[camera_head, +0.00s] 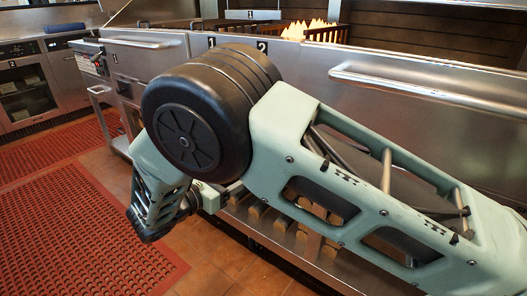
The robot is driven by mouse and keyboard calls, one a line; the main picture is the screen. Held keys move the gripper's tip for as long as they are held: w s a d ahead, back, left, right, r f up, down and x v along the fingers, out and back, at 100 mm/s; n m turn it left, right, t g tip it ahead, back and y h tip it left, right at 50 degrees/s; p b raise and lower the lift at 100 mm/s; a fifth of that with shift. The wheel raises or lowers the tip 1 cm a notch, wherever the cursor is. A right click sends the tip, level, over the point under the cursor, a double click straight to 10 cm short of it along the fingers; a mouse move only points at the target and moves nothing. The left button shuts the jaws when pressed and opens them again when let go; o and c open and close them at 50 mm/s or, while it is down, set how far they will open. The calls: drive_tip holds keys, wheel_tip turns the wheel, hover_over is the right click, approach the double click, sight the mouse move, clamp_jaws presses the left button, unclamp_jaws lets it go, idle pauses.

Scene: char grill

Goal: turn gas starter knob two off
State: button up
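The grill's steel front runs across the picture, with number labels 1 (211,42) and 2 (262,46) on its upper panel. Flames (305,30) burn at the top, behind the label 2. My green and black arm covers much of the front below the labels. I cannot make out gas starter knob two; it may be hidden behind my arm. My gripper's fingers do not show; only arm links are visible, bending down at the left.
A long steel handrail (430,90) sticks out from the front at the right, and a shorter one (145,42) at the left. An oven (27,90) stands at the far left. Red perforated mats (75,225) lie on the tiled floor, which is free at the lower left.

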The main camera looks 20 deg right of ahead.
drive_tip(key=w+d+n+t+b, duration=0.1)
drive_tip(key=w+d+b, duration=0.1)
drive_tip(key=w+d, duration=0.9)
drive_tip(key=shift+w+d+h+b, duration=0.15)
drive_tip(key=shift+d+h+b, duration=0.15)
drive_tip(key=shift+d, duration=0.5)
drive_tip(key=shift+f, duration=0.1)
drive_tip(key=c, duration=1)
